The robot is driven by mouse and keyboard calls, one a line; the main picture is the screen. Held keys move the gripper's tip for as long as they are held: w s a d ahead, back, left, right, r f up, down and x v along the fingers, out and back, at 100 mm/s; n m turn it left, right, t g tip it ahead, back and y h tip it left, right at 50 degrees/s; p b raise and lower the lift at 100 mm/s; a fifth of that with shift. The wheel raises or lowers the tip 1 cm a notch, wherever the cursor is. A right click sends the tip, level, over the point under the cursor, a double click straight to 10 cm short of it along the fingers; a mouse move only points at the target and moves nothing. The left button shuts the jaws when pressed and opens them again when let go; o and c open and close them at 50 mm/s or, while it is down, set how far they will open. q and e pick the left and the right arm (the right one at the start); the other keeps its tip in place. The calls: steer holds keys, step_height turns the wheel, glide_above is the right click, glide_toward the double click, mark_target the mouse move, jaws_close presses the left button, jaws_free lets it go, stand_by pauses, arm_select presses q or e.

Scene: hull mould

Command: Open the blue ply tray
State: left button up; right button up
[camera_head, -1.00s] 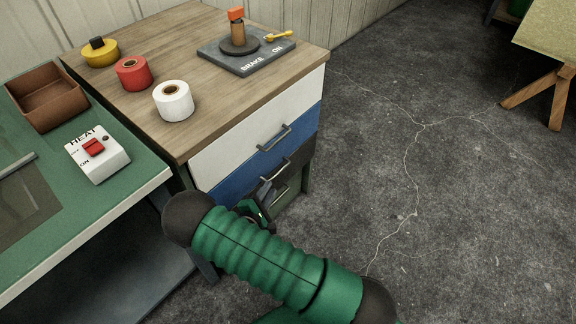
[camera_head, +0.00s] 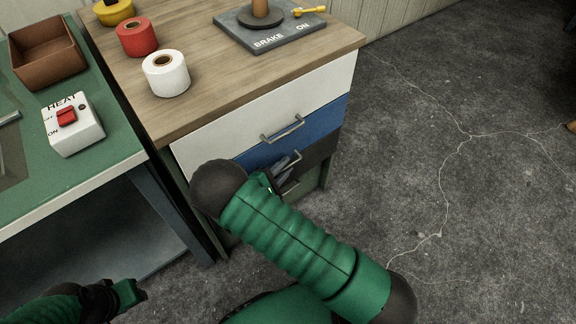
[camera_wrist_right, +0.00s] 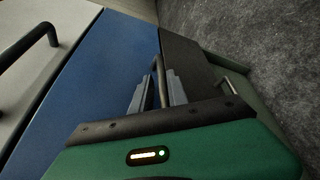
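The blue ply tray (camera_head: 322,124) is the blue-fronted drawer below the white one in the wooden-topped cabinet. It looks shut, and its front also fills the middle of the right wrist view (camera_wrist_right: 95,75). Its metal bar handle (camera_wrist_right: 159,72) shows near the border with the black front. My right gripper (camera_wrist_right: 157,90) is at this handle, fingers apart on either side of the bar, with a gap visible. In the head view the right gripper (camera_head: 277,174) is partly hidden by my forearm. My left gripper (camera_head: 135,292) is low at the left, away from the cabinet; its fingers are unclear.
A white drawer (camera_head: 220,128) with its own handle (camera_head: 283,128) is above, and a black drawer (camera_head: 318,153) is below. Tape rolls and a brake plate (camera_head: 275,32) stand on top. A green bench (camera_head: 95,155) with a heat switch (camera_head: 72,122) is left. Floor at right is clear.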

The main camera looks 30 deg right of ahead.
steer(key=shift+c, duration=1.1)
steer(key=shift+d, duration=0.15)
jaws_close()
steer(key=shift+d+f, duration=0.15)
steer(key=shift+d, duration=0.45)
steer(key=shift+a, duration=0.1)
steer(key=shift+a, duration=0.2)
